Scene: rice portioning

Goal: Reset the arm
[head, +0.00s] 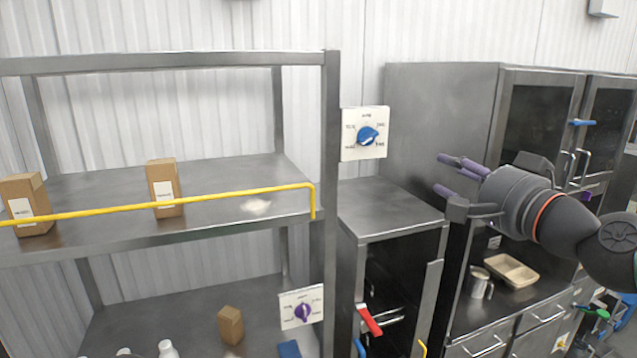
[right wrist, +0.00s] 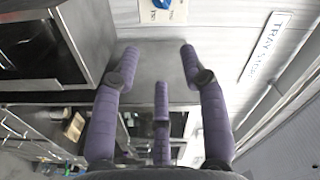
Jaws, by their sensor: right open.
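My right gripper (head: 452,178) is raised at the right of the head view, in front of the tall grey cabinet. Its purple fingers point left and are spread apart with nothing between them. In the right wrist view the fingers (right wrist: 160,75) also stand open and empty, over the grey cabinet top. My left gripper does not show.
A metal shelf (head: 330,130) with a yellow rail (head: 200,199) stands at left, holding cardboard boxes (head: 165,188). A dial panel (head: 365,133) with a blue knob is beside it. A metal pitcher (head: 480,284) and beige tray (head: 512,270) sit below my right arm.

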